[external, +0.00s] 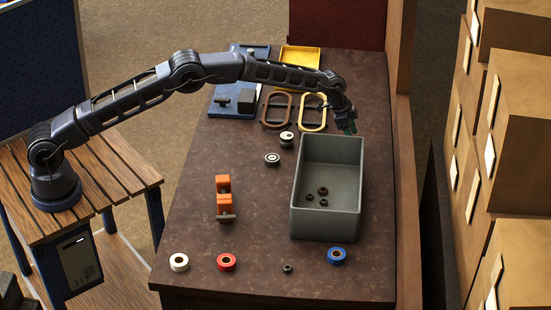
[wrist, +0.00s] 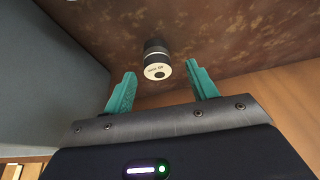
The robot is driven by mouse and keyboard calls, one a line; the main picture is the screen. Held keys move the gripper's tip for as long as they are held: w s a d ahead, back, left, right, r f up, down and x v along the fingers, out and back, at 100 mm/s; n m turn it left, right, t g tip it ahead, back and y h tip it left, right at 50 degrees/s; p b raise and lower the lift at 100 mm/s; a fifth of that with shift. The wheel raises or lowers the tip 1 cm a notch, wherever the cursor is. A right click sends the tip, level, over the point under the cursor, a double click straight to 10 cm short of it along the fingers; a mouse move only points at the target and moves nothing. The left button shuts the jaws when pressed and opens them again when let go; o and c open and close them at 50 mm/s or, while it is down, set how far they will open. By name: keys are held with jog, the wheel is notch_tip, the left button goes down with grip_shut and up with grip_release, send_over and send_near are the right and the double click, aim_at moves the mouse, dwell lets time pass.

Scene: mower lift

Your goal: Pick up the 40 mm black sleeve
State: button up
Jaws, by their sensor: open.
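In the external view my gripper (external: 348,127) hangs by the back right corner of the grey bin. Two black-and-white round pieces, one farther back (external: 287,139) and one nearer (external: 272,159), stand left of the bin. I cannot tell whether either is the cylinder in the wrist view.
The grey bin (external: 299,220) holds several small dark rings. An orange block piece (external: 223,196) stands left of it. White (external: 179,262), red (external: 226,262) and blue (external: 337,256) rings lie along the front. Oval frames and trays are at the back.

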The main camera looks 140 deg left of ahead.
jog(key=x, duration=0.3)
jog(key=shift+w+d+f, duration=0.1)
jog(key=shift+w+f, duration=0.05)
jog(key=shift+w, duration=0.1)
grip_shut()
